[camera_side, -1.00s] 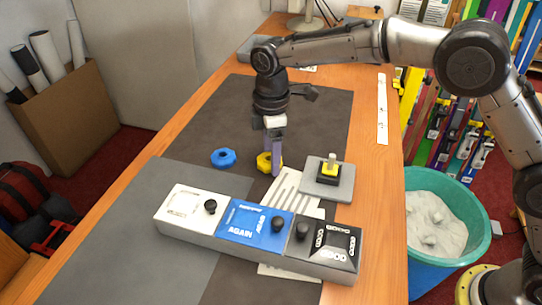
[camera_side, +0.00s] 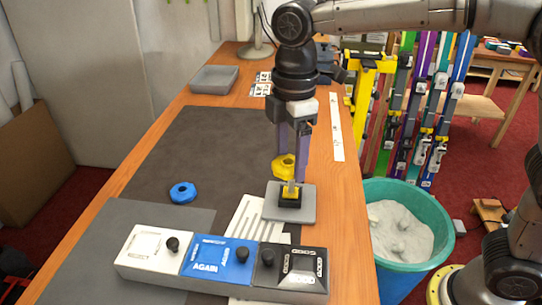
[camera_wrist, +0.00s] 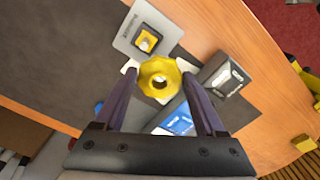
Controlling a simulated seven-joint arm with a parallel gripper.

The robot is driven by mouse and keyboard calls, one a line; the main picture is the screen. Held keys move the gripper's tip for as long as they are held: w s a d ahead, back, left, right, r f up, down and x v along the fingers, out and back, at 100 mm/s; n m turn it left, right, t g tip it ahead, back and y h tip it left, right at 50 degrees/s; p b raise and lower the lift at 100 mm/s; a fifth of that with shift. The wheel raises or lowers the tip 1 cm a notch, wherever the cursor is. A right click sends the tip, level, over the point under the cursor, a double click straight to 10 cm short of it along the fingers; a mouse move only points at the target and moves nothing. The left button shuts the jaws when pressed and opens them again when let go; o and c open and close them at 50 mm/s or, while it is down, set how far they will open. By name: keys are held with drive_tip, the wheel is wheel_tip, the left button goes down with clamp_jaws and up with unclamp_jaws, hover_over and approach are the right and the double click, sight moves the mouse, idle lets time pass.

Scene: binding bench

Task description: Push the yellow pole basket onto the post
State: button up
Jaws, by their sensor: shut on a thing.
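The yellow pole basket (camera_side: 281,164) is a lobed ring with a central hole. My gripper (camera_side: 290,168) is shut on it and holds it up; in the wrist view the basket (camera_wrist: 161,65) sits between the two fingertips (camera_wrist: 159,77). The pale post (camera_side: 291,188) stands upright on a yellow and black base on a grey plate (camera_side: 305,212). In the side view the basket is just above the post's top, overlapping it in the picture. In the wrist view the post (camera_wrist: 147,41) shows beyond the basket, up and left of its hole. The exact gap is unclear.
A blue lobed ring (camera_side: 183,192) lies on the dark mat. A row of white, blue and black panels with knobs (camera_side: 215,262) stands in front of the post. A grey tray (camera_side: 214,80) is at the back. A green bucket (camera_side: 440,215) is beyond the bench's right edge.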

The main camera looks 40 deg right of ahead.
drive_tip(key=w+d, duration=0.2)
drive_tip(key=d, duration=0.1)
drive_tip(key=shift+r+n, duration=0.1)
drive_tip(key=shift+n, duration=0.2)
drive_tip(key=shift+f, duration=2.45)
drive_tip(key=shift+f, duration=2.25)
drive_tip(key=o, duration=1.3)
wheel_tip(320, 180, up, 12)
drive_tip(key=shift+f, duration=0.2)
idle(0.7)
